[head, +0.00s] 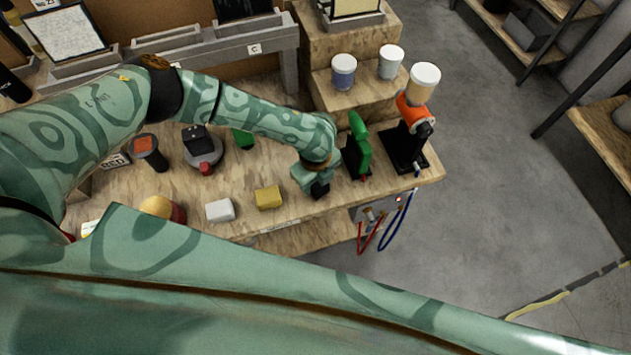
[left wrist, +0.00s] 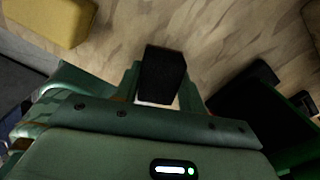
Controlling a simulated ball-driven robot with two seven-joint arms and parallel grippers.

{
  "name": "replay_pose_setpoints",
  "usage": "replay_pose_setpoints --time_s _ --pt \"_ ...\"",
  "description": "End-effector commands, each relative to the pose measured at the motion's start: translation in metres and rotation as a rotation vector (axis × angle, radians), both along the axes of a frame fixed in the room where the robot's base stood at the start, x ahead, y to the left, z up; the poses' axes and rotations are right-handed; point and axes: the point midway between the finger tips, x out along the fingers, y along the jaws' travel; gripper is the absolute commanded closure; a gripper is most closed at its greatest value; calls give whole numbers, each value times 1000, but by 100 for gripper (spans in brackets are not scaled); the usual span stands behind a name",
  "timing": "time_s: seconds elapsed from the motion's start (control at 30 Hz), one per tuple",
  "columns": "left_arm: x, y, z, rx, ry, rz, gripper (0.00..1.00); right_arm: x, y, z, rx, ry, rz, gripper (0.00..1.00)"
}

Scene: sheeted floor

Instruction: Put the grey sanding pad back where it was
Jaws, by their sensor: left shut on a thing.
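The grey sanding pad, a dark charcoal block (head: 321,190), is at the front right of the wooden bench (head: 330,213). My left gripper (head: 312,183) is shut on it from above. In the left wrist view the dark pad (left wrist: 163,76) sits between the two fingers of my left gripper (left wrist: 164,92). The wood lies below it; I cannot tell whether the pad touches the wood. My right gripper is not in view.
A yellow block (head: 268,197) and a whitish block (head: 220,210) lie left of the pad. A green and black device (head: 359,147) and an orange tool on a black stand (head: 414,115) stand close on the right. The bench edge is near.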

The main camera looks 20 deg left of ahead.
Motion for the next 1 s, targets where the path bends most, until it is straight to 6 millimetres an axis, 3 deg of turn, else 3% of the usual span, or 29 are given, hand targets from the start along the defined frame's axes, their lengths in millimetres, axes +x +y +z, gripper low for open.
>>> replay_pose_setpoints --time_s 0.27,0.3,0.37,0.73,1.0 --pt "0 0 -4 0 0 -1 93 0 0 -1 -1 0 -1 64" --pt "0 0 -4 0 0 -1 54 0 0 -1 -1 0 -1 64" --pt "0 0 -4 0 0 -1 38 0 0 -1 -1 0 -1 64" --pt "0 0 4 -1 -1 0 38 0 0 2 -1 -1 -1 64" --pt "0 0 63 -2 -2 -2 38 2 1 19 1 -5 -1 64"
